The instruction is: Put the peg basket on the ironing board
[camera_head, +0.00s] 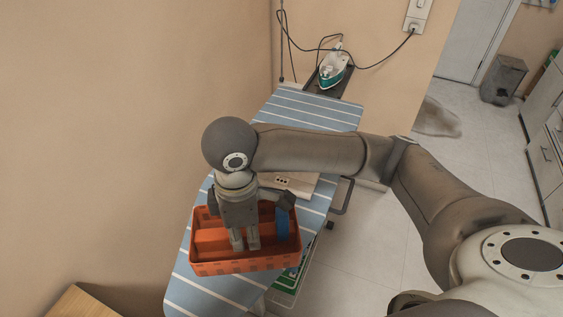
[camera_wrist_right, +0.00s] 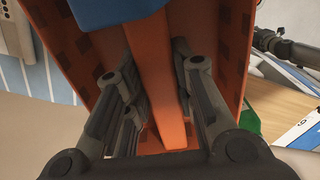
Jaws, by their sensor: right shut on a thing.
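The peg basket (camera_head: 245,266) is an orange open box with a middle bar and a blue thing (camera_head: 282,224) in its right part. My right gripper (camera_head: 244,243) points down into it and is shut on the middle bar; the wrist view also shows the orange bar (camera_wrist_right: 160,75) between the fingers. The ironing board (camera_head: 190,296), blue with white stripes, runs along the wall. The basket appears over its near part; I cannot tell whether it touches the board. My left gripper is out of view.
An iron (camera_head: 332,70) stands on a dark rest at the board's far end, with a cable to the wall socket. A pale flat object (camera_head: 298,184) lies on the board behind the basket. A wooden surface (camera_head: 80,303) is at the bottom left. Open floor lies to the right.

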